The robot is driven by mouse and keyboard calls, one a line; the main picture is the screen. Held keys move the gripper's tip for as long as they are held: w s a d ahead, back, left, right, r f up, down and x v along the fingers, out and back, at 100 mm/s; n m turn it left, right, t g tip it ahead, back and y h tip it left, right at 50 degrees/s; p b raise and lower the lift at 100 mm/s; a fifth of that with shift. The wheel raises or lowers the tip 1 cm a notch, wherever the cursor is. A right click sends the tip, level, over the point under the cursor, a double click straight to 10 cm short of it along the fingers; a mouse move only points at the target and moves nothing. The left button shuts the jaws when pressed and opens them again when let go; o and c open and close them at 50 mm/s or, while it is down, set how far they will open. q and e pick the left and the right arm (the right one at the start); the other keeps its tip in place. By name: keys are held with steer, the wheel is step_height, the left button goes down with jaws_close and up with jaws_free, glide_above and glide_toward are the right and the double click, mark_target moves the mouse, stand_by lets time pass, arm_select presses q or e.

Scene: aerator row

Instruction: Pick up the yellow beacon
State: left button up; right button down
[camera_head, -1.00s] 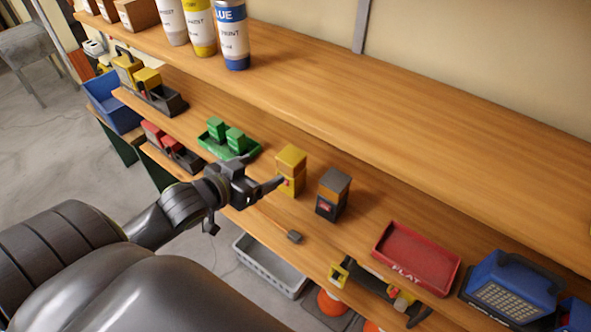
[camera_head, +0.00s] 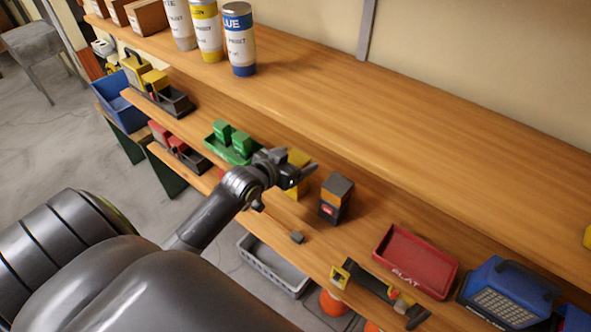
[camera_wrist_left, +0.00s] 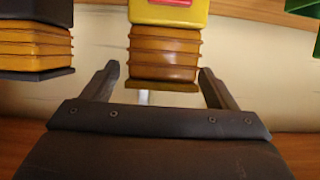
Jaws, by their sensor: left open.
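The yellow beacon (camera_head: 299,158) stands on the middle shelf, partly hidden behind my left gripper (camera_head: 304,174). In the left wrist view the yellow beacon (camera_wrist_left: 165,45) appears inverted, with a yellow body, a red patch and a ribbed amber section. My left gripper (camera_wrist_left: 160,72) is open there, one finger to each side of the amber section, with visible gaps. I cannot tell how deep the beacon sits between the fingers. My right gripper is not in view.
A dark grey and orange beacon (camera_head: 336,198) stands just right of the yellow one. A green tray (camera_head: 243,160) with green blocks lies to the left. A red tray (camera_head: 413,262) lies farther right. The upper shelf (camera_head: 400,130) overhangs behind.

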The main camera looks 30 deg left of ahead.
arm_select(q)
steer(key=shift+x, duration=1.2)
steer(key=c, duration=1.5)
